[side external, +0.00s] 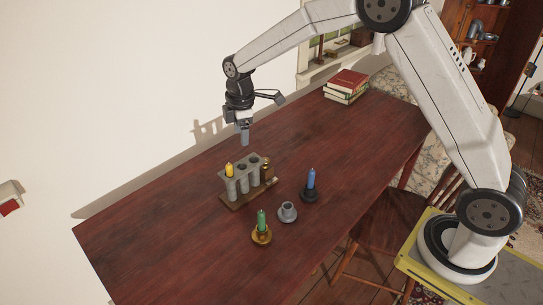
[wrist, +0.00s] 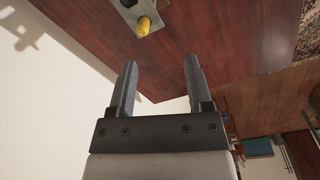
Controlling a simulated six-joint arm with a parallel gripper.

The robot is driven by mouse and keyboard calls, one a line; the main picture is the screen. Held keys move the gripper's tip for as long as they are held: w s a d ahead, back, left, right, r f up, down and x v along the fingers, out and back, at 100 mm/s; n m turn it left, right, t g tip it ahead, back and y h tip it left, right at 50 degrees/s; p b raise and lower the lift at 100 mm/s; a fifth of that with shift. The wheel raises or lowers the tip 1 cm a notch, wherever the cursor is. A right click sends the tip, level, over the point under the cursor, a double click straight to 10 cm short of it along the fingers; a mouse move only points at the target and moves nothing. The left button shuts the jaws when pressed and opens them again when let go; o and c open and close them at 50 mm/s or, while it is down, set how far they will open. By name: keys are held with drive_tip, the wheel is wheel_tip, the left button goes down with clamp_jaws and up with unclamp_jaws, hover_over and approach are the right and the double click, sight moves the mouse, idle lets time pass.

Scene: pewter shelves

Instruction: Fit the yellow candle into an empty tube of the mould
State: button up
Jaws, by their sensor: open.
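The yellow candle (side external: 229,169) stands upright in the left end tube of the grey mould (side external: 244,185), its top above the rim. In the wrist view, the yellow candle (wrist: 143,26) shows at the top edge, beside part of the grey mould (wrist: 126,9). The middle of the mould shows dark, empty-looking openings; something brownish (side external: 266,167) is at its right end. My gripper (side external: 245,138) is above and behind the mould, pointing down, apart from the candle. In the wrist view my gripper (wrist: 160,75) is open, with nothing between its fingers.
A blue candle (side external: 311,178) stands in a black holder, and a green candle (side external: 262,218) in a brass holder. An empty grey holder (side external: 288,211) sits between them. Books (side external: 346,86) are stacked at the far end. The dark red table (side external: 160,230) is clear at left.

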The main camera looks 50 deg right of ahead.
drive_tip(key=s+d+m+t, duration=0.2)
drive_tip(key=s+m, duration=1.1)
drive_tip(key=s, duration=1.1)
drive_tip(key=shift+s+d+f, duration=0.25)
drive_tip(key=shift+d+f, duration=0.15)
